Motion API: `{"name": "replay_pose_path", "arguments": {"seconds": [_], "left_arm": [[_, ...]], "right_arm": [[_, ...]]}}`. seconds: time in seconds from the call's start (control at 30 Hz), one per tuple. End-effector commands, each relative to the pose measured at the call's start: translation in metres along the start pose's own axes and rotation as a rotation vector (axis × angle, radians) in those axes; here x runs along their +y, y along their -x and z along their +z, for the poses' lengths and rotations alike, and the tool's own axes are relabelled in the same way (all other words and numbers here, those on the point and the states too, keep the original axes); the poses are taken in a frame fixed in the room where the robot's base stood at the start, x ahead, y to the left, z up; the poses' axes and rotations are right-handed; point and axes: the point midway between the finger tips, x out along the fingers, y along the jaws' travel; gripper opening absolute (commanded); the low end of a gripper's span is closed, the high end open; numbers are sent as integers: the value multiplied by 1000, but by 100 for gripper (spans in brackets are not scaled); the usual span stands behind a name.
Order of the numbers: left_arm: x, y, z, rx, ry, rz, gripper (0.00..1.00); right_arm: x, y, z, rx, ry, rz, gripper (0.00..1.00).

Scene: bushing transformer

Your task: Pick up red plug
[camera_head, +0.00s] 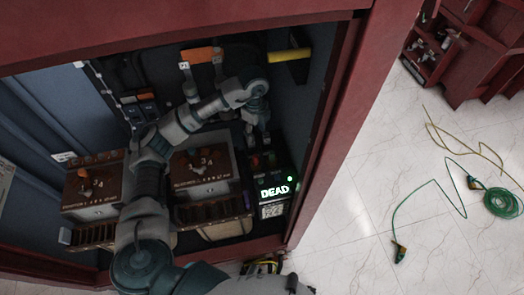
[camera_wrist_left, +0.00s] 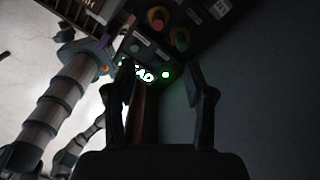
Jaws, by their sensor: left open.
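My left gripper (camera_head: 266,146) reaches down inside the red cabinet, just above a black device with a lit "DEAD" display (camera_head: 274,190). In the left wrist view its two fingers (camera_wrist_left: 162,95) are spread apart with nothing held between them. The "DEAD" display (camera_wrist_left: 146,75) shows beyond them, partly covered by the left finger, with a green light (camera_wrist_left: 166,75) to its right. A red round knob or button (camera_wrist_left: 167,19) is on the dark panel above. I cannot pick out the red plug with certainty in either view. My right gripper is not clearly visible.
The cabinet's red frame (camera_head: 345,130) borders the opening on the right. Two brown boxes with dials, one at left (camera_head: 88,190), stand inside. A yellow handle (camera_head: 289,55) and an orange part (camera_head: 200,54) are above. A green cable (camera_head: 432,183) lies on the tiled floor outside.

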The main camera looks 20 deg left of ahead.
Motion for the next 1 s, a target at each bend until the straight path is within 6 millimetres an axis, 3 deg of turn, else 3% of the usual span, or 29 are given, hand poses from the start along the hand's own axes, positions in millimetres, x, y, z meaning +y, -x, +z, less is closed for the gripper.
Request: {"name": "replay_pose_path", "arguments": {"seconds": [0.5, 0.77, 1.0], "left_arm": [[-2, -107, 2, -2, 2, 9, 54], [-2, -129, 2, -2, 1, 7, 54], [-3, -166, 5, -1, 2, 8, 54]], "right_arm": [[1, 6, -11, 3, -2, 0, 46], [1, 7, -13, -1, -2, 0, 46], [1, 8, -15, 0, -3, 1, 46]]}}
